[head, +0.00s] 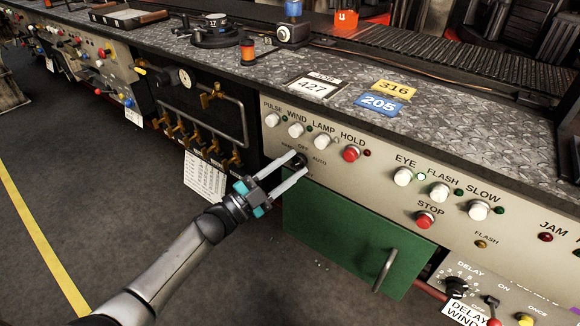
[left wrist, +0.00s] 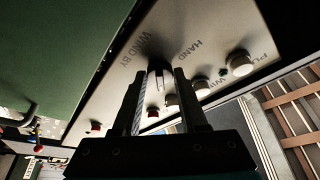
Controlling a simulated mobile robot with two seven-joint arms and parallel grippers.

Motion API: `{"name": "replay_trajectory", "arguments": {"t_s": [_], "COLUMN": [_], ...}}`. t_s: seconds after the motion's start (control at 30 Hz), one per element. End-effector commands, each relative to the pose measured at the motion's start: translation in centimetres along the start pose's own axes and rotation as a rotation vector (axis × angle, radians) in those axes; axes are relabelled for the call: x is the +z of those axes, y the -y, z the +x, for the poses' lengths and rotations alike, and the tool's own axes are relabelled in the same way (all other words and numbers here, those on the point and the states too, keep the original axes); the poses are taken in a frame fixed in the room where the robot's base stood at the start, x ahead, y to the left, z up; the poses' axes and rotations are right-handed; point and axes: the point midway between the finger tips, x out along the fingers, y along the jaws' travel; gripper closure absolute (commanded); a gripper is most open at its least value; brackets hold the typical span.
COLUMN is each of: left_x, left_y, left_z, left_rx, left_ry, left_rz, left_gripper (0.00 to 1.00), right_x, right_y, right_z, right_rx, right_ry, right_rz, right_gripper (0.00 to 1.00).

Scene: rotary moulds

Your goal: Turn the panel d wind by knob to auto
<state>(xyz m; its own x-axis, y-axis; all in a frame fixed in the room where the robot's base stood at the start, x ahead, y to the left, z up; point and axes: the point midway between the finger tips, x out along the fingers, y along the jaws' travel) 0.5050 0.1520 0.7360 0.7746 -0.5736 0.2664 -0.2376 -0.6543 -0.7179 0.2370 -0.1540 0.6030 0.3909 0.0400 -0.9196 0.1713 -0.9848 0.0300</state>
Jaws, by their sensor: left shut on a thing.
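The wind by knob (head: 299,160) is a small dark knob on the pale panel (head: 345,180), above the green door. The labels HAND, OFF and AUTO stand around it. My left gripper (head: 294,166) reaches it from the lower left, its two fingers closed on either side of it. In the left wrist view the knob (left wrist: 158,77) shows between the fingertips, below the words WIND BY and HAND. The fingers cover its sides, and I cannot tell surely which label it points to. My right gripper is not in view.
White buttons (head: 297,130) and a red HOLD button (head: 351,154) sit close above the knob. The green door (head: 345,240) with a metal handle (head: 385,270) lies just below. Brass valves and pipes (head: 205,125) are to the left. The floor in front is clear.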

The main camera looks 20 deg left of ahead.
Motion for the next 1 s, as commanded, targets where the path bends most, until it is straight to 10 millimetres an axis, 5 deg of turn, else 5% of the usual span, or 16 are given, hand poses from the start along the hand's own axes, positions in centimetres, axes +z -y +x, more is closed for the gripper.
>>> {"name": "replay_trajectory", "arguments": {"t_s": [0.13,0.17,0.4,0.77,1.0], "left_x": [0.0,0.0,0.0,0.0,0.0], "left_y": [0.0,0.0,0.0,0.0,0.1], "left_z": [0.0,0.0,0.0,-0.7,-5.0], "left_rx": [0.001,0.001,0.000,0.001,0.003], "left_ry": [0.001,0.001,0.001,0.003,0.006], "left_rz": [0.003,0.003,0.001,-0.001,-0.002], "left_gripper": [1.00,0.56,0.29,0.28,0.28], "right_x": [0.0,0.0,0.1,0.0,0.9], "right_y": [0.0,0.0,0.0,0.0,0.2], "right_z": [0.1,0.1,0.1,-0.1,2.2], "right_rx": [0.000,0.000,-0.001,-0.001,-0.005], "right_ry": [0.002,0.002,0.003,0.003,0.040], "right_rz": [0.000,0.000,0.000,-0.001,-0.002], "right_gripper": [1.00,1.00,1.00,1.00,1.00]}}
